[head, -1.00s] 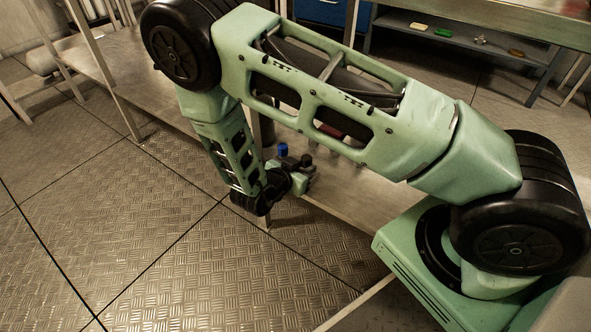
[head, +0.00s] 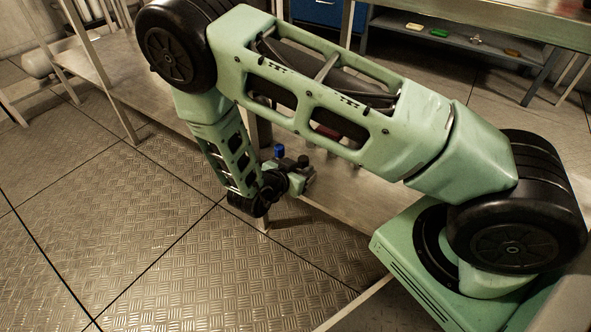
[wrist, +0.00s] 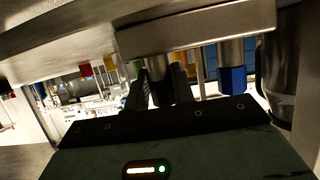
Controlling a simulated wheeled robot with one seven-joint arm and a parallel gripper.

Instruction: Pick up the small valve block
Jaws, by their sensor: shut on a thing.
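The small valve block (wrist: 195,30) appears in the wrist view as a grey metal block. A metal stem with a blue cap (wrist: 232,80) stands out from it. My gripper (wrist: 160,88) has its dark fingers close together around a dark stem that joins the block, so it is shut on it. In the head view, my gripper (head: 298,182) is low by the shelf, left of the picture's middle. A blue cap (head: 279,151) shows just above it. The rest of the block is hidden there by my wrist, and I cannot tell whether it touches the shelf.
A low metal shelf (head: 345,193) runs beneath my arm, with a table leg near the gripper. In the wrist view, red (wrist: 86,70) and yellow pieces show behind the fingers, and a dark round post (wrist: 284,75) is close at right. Open floor (head: 170,255) lies front left.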

